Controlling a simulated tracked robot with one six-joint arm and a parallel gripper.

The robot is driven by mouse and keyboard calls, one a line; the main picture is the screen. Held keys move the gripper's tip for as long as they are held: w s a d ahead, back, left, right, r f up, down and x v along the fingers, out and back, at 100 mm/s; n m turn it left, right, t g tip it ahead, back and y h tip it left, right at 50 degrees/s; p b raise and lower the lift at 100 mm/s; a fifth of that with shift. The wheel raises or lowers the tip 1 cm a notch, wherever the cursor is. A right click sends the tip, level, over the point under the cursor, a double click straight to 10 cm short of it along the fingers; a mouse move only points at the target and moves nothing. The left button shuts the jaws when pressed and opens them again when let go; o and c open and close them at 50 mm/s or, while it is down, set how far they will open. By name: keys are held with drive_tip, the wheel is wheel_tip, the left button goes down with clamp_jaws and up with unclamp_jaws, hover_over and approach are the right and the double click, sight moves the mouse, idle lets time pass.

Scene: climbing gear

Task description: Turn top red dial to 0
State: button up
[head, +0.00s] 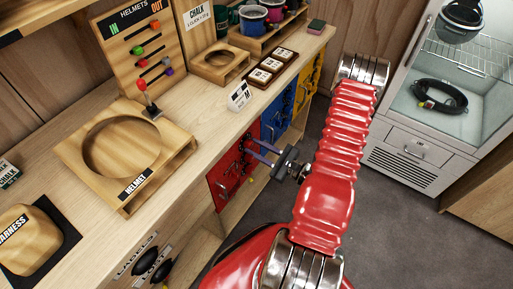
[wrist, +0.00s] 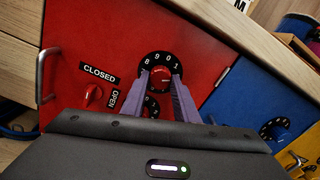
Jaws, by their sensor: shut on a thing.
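The top red dial (wrist: 161,77) is a red knob with a black numbered ring on the red door (wrist: 205,45). The digits 8, 9, 0 and 1 show along the ring's upper edge, with 0 just right of the top in the wrist view. My gripper (wrist: 162,82) is shut on the knob, one purple finger on each side. A second dial (wrist: 151,106) below is partly hidden by the fingers. In the head view my gripper (head: 252,147) reaches the red door (head: 222,187) from the right, and its tips hide the dial.
A red latch knob (wrist: 93,96) sits between CLOSED and OPEN labels, with a metal handle (wrist: 43,75) further left. A blue door (wrist: 245,95) with its own dial (wrist: 274,129) adjoins on the right. The wooden counter (head: 185,120) overhangs the doors; open floor (head: 390,240) lies to the right.

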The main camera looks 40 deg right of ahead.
drive_tip(key=n, duration=0.6)
drive_tip(key=shift+f, duration=0.15)
drive_tip(key=n, duration=0.6)
idle(0.4)
drive_tip(key=o, duration=1.1)
drive_tip(key=shift+c, duration=0.2)
drive_tip(key=shift+d, duration=0.1)
drive_tip(key=v, duration=1.3)
drive_tip(key=shift+s, duration=0.35)
drive_tip(key=shift+d, duration=0.1)
